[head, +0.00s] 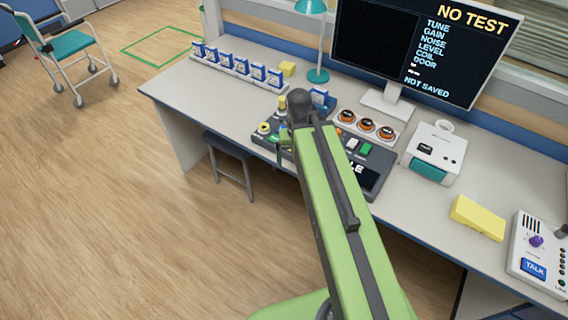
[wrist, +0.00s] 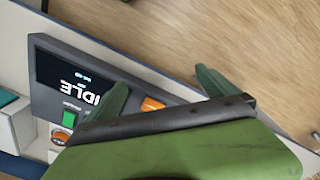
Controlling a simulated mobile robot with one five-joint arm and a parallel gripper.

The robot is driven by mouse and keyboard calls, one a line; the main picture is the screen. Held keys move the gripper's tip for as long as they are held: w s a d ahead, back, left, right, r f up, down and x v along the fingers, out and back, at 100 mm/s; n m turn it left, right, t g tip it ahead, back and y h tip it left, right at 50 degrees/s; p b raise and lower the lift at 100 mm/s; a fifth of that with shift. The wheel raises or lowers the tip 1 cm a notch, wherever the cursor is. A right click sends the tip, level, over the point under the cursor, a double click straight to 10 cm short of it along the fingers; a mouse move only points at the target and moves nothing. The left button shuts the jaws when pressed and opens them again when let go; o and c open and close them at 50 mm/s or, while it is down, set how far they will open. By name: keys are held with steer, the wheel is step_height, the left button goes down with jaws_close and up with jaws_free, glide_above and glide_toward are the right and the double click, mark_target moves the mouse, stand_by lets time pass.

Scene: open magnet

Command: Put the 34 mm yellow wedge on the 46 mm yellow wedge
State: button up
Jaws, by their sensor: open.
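Several small yellow pieces show in the head view. A yellow block (head: 287,69) lies at the back of the desk, beside a row of boxes. A short round-looking yellow piece (head: 264,127) is at the console's left edge, and a taller yellow piece (head: 282,102) stands behind it. I cannot tell which of these are the 34 mm and 46 mm wedges. My gripper (wrist: 160,78) is open in the wrist view, with nothing between its fingers, over the console's front edge. In the head view my arm mostly hides it. No yellow wedge shows in the wrist view.
The dark console (head: 375,160) has a screen and coloured buttons. Behind it are a tray of orange-topped round items (head: 367,124), a monitor (head: 425,45) and a teal lamp (head: 318,75). A white device (head: 436,150), a large yellow pad (head: 478,217) and an intercom (head: 535,250) stand right.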

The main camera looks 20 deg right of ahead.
steer(key=shift+o, duration=0.2)
steer(key=a+n, duration=0.2)
steer(key=a, duration=0.5)
steer(key=shift+s, duration=0.25)
steer(key=shift+d, duration=0.15)
